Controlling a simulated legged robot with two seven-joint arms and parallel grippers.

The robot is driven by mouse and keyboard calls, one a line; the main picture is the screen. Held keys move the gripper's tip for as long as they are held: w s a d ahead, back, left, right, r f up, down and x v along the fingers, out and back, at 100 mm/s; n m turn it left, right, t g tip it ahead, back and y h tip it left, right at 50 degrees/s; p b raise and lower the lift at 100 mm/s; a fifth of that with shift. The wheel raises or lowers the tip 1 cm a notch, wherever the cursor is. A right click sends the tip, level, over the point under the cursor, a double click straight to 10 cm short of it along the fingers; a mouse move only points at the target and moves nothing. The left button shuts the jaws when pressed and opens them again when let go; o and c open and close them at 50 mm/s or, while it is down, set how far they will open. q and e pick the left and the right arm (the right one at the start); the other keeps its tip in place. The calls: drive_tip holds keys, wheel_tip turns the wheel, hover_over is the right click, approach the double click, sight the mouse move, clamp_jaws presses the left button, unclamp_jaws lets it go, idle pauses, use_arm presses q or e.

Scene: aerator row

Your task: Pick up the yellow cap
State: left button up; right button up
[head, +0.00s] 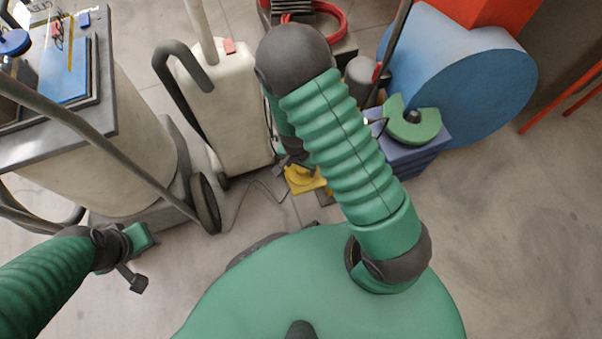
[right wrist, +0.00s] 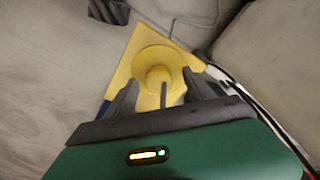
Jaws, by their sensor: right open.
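The yellow cap (head: 303,181) sits low near the floor, beside the cream machine, partly hidden by my right arm in the head view. In the right wrist view the yellow cap (right wrist: 150,54) shows a flat, angular plate with a round raised middle and a small knob. My right gripper (head: 296,161) is above the cap. In the right wrist view its two dark fingers (right wrist: 160,88) are apart, one on each side of the knob; I cannot tell whether they touch it. My left gripper (head: 133,279) hangs empty over the floor at lower left; its opening is unclear.
The cream upright machine (head: 234,115) stands close left of the cap. A wheeled cart (head: 125,150) is farther left. A blue block (head: 405,158) with a green ring (head: 418,130) and a big blue drum (head: 465,80) stand right. Floor at right is clear.

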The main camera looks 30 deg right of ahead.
drive_tip(key=shift+d+f, duration=0.15)
drive_tip(key=shift+d, duration=0.1)
drive_tip(key=shift+c, duration=0.5)
drive_tip(key=shift+a, duration=0.1)
clamp_jaws()
